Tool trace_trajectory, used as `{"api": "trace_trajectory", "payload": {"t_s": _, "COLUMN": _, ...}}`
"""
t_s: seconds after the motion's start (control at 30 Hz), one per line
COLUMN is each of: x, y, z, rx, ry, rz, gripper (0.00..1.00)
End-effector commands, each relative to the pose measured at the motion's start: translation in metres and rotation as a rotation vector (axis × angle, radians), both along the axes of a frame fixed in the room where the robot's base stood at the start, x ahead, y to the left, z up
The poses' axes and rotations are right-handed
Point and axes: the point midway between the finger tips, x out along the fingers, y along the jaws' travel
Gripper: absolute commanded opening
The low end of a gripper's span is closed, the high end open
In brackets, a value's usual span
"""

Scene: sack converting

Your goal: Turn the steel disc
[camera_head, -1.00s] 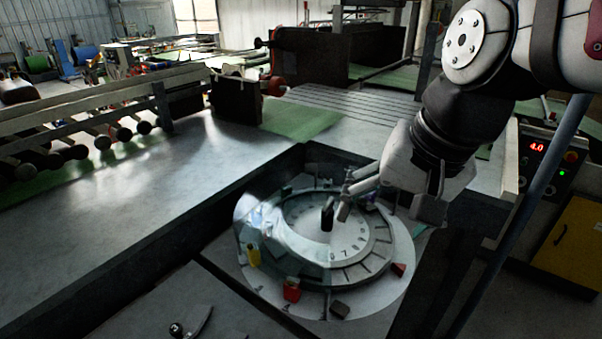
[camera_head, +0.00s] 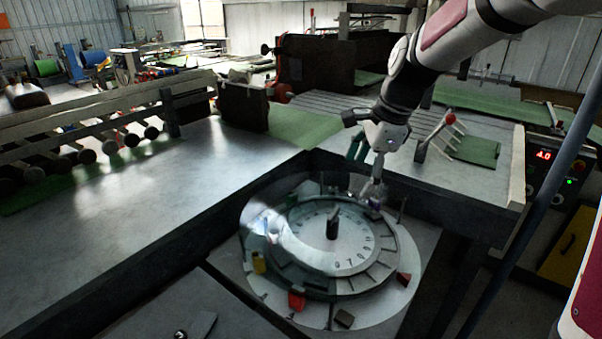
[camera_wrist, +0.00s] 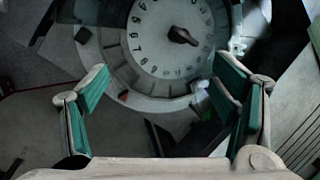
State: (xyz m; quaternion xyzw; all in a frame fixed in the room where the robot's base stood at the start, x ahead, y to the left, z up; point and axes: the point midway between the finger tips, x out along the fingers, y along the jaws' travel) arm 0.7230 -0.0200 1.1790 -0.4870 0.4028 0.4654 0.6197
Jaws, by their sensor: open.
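The steel disc (camera_head: 300,246) is a round plate with numbers around its face, set in a pit in the machine bed. A dark knob (camera_head: 332,228) stands at its middle. My gripper (camera_head: 365,176) is open and empty, above the back right edge of the disc. The wrist view shows its two green-padded fingers (camera_wrist: 162,70) spread wide, with the disc (camera_wrist: 160,48) beyond them at the top. The knob (camera_wrist: 182,35) there appears as a dark pointer. The fingers look apart from the disc. The far edge of the disc is cut off in the wrist view.
A pale outer ring (camera_head: 375,302) carries a yellow block (camera_head: 259,262), red blocks (camera_head: 296,299) and a dark block (camera_head: 344,319). A red-balled lever (camera_head: 449,118) stands behind right. A control box with a lit display (camera_head: 543,156) is at right. The left bed (camera_head: 150,215) is clear.

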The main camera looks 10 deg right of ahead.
Motion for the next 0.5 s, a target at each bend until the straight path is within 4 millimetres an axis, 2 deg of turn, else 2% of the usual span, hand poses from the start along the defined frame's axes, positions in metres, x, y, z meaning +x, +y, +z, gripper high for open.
{"api": "trace_trajectory", "payload": {"t_s": 0.1, "x": 0.031, "y": -0.01, "z": -0.024, "rx": 0.096, "ry": 0.057, "rz": -0.189, "gripper": 0.8}}
{"api": "trace_trajectory", "payload": {"t_s": 0.2, "x": 0.05, "y": -0.017, "z": -0.04, "rx": 0.166, "ry": 0.097, "rz": -0.325, "gripper": 0.8}}
{"api": "trace_trajectory", "payload": {"t_s": 0.33, "x": 0.066, "y": -0.023, "z": -0.055, "rx": 0.227, "ry": 0.134, "rz": -0.45, "gripper": 0.8}}
{"api": "trace_trajectory", "payload": {"t_s": 0.5, "x": 0.074, "y": -0.025, "z": -0.064, "rx": 0.258, "ry": 0.153, "rz": -0.51, "gripper": 0.8}}
